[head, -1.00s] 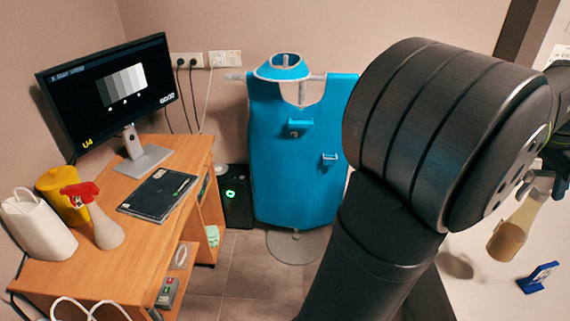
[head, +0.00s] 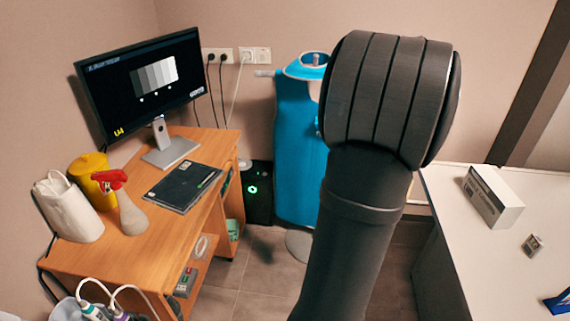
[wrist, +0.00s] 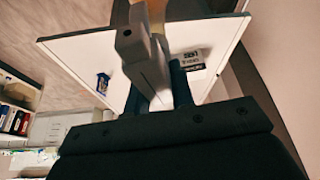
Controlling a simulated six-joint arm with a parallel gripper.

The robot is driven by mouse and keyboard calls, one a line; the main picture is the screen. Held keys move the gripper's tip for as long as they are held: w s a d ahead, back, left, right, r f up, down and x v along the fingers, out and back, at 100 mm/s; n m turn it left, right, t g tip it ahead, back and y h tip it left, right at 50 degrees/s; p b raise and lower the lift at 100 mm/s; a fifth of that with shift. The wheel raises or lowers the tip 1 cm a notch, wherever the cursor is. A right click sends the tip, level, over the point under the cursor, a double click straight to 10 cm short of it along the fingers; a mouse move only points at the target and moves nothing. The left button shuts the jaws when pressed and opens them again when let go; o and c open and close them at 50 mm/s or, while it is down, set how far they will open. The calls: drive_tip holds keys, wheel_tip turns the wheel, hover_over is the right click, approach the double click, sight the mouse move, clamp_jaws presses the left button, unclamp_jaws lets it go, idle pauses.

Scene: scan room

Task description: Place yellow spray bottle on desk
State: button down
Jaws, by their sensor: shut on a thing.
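In the wrist view my gripper (wrist: 156,86) is shut on a spray bottle (wrist: 143,48). Its grey sprayer head shows between the dark fingers, and a pale yellow part shows beyond it. In the head view my arm hides the gripper and the held bottle. The wooden desk (head: 125,260) is at the left, away from my arm. A spray bottle with a red head and pale body (head: 133,214) stands upright on it, beside a yellow container (head: 86,168) and a white bag-like container (head: 68,208).
A monitor (head: 138,85) stands at the desk's back, with a dark flat case (head: 183,187) before it. A blue apron (head: 300,150) hangs on a stand behind my arm. A white table (head: 465,265) at the right carries a box (head: 493,197). Bare wood shows along the desk's front.

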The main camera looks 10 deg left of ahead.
drive_tip(key=w+a+f+n+t, duration=0.1)
drive_tip(key=w+a+f, duration=0.1)
drive_tip(key=a, duration=1.7)
drive_tip(key=w+a+f+n, duration=0.1)
drive_tip(key=w+a+n, duration=0.1)
drive_tip(key=a, duration=1.6)
drive_tip(key=s+a+f+n, duration=0.1)
drive_tip(key=s+a, duration=0.6)
drive_tip(key=a, duration=0.3)
drive_tip(key=s+a+f+y, duration=0.1)
drive_tip(key=s+a, duration=0.5)
drive_tip(key=a, duration=0.4)
drive_tip(key=s+a+f+n, duration=0.1)
drive_tip(key=s+a, duration=0.6)
drive_tip(key=a, duration=0.4)
drive_tip(key=s+a+f, duration=0.5)
drive_tip(key=a+f, duration=0.5)
drive_tip(key=f, duration=0.1)
drive_tip(key=shift+s+t, duration=0.3)
drive_tip(key=shift+s, duration=0.05)
drive_tip(key=shift+a+f, duration=0.1)
drive_tip(key=shift+f, duration=0.05)
drive_tip(key=c, duration=1.3)
unclamp_jaws()
drive_tip(key=shift+o, duration=0.2)
